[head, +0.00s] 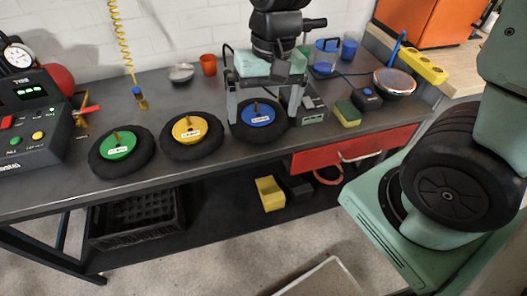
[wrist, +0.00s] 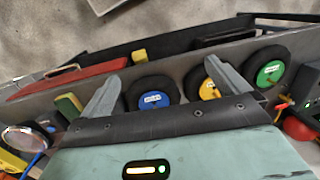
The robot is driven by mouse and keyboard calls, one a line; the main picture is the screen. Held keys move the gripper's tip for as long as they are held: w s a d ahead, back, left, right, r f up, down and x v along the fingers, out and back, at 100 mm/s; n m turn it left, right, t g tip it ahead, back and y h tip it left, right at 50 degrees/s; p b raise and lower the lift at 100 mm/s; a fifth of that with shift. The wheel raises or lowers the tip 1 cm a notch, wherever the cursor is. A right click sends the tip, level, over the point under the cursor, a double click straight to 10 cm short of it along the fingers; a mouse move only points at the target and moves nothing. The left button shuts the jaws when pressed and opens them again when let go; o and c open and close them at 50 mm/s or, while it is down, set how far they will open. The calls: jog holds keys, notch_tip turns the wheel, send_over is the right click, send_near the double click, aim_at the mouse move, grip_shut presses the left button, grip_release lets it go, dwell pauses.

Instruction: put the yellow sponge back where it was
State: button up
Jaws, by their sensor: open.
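A yellow sponge with a green face (head: 347,113) lies on the grey bench, right of the blue-hubbed wheel. It also shows in the wrist view (wrist: 70,105), left of my fingers. My gripper (head: 263,103) is open and points down over the blue-hubbed wheel (head: 258,116), left of the sponge and apart from it. In the wrist view my two fingers (wrist: 163,78) are spread wide with nothing held between them. Whether the fingertips touch the wheel cannot be told.
Yellow-hubbed (head: 191,136) and green-hubbed (head: 121,150) wheels lie to the left. A blue-topped device (head: 367,99) and a round metal dish (head: 394,82) are right of the sponge. A red drawer (head: 350,148) is below the bench edge. A yellow bin (head: 270,193) stands on the lower shelf.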

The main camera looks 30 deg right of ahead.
jog(key=s+a+r+n+h, duration=0.1)
jog(key=s+a+r+n, duration=0.1)
jog(key=s+a+n, duration=0.5)
jog(key=s+n, duration=0.3)
jog(key=s, duration=0.2)
jog(key=shift+a, duration=0.15)
